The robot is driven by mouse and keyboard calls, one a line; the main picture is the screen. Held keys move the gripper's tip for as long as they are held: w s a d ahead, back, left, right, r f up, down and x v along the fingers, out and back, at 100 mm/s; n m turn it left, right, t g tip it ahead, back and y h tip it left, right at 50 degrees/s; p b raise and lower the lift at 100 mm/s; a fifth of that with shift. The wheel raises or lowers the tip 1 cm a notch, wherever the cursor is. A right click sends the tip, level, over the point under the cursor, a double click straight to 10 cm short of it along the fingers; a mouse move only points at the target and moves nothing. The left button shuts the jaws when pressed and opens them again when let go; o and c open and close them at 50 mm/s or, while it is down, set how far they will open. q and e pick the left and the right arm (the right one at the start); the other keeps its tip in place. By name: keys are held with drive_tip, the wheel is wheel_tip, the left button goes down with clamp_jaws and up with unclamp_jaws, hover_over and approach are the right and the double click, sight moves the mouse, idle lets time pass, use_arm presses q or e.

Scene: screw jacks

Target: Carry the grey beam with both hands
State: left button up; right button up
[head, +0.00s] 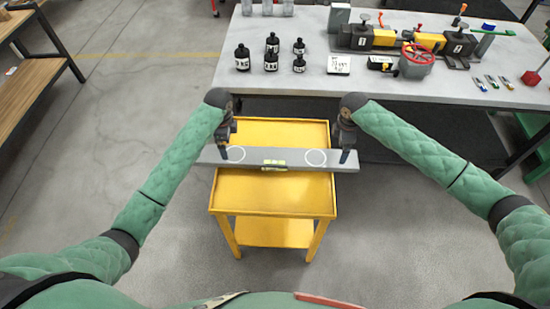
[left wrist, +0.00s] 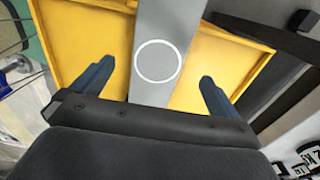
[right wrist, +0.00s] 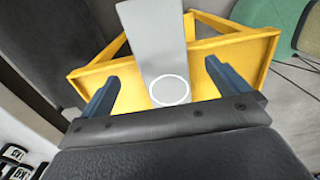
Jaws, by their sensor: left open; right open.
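The grey beam (head: 345,163) lies crosswise on the yellow cart (head: 270,195), its ends reaching past both sides. It carries two white ring marks and a small yellow-green piece (head: 273,163) at its middle. My left gripper (head: 222,151) is open at the beam's left part, near the left ring. In the left wrist view, the beam (left wrist: 165,25) runs between its spread fingers (left wrist: 153,86). My right gripper (head: 345,154) is open near the right ring. In the right wrist view, the beam (right wrist: 152,40) shows between its fingers (right wrist: 160,84). I cannot tell how deep the fingers reach.
A wooden shelf (head: 30,80) is at the far left. The floor beside the cart is clear.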

sight(230, 154)
use_arm(q)
drive_tip(key=shift+f, duration=0.1)
drive_tip(key=shift+f, duration=3.8)
use_arm(e)
drive_tip(key=shift+f, duration=3.9)
use_arm(q)
drive_tip(key=shift+c, duration=0.2)
use_arm(e)
drive_tip(key=shift+c, duration=0.2)
use_arm(q)
drive_tip(key=c, duration=1.9)
use_arm(e)
drive_tip(key=c, duration=1.9)
use_arm(q)
drive_tip(key=shift+w+r, duration=0.15)
use_arm(e)
drive_tip(key=shift+w+r, duration=0.15)
drive_tip(key=shift+r, duration=0.05)
